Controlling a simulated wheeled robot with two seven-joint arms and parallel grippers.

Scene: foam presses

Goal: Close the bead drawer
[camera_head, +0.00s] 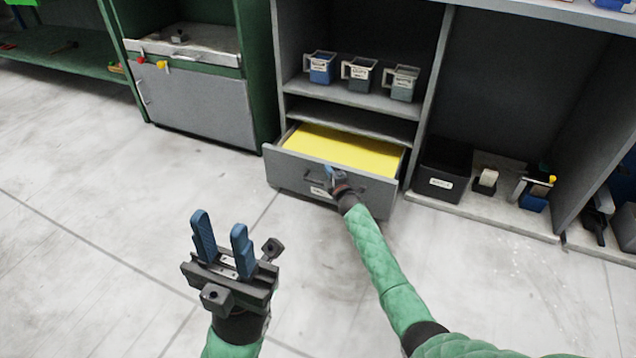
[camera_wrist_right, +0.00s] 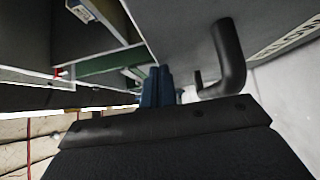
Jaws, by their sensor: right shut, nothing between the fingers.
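The bead drawer (camera_head: 290,174) is grey, filled with a flat yellow surface, and stands pulled out of the grey cabinet under the shelves. Its dark handle (camera_head: 315,180) is on the front face; the handle also shows close up in the right wrist view (camera_wrist_right: 230,60). My right gripper (camera_head: 331,173) is at the drawer front, just beside the handle. Its blue fingers (camera_wrist_right: 157,87) are together with nothing between them; whether they touch the drawer front I cannot tell. My left gripper (camera_head: 222,245) is open and empty above the floor, in front and to the left of the drawer.
Several labelled mugs (camera_head: 360,74) stand on the shelf above the drawer. A black bin (camera_head: 443,168) and small items sit in the compartment to the right. A green-framed grey cabinet (camera_head: 203,100) stands to the left. The floor in front is clear.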

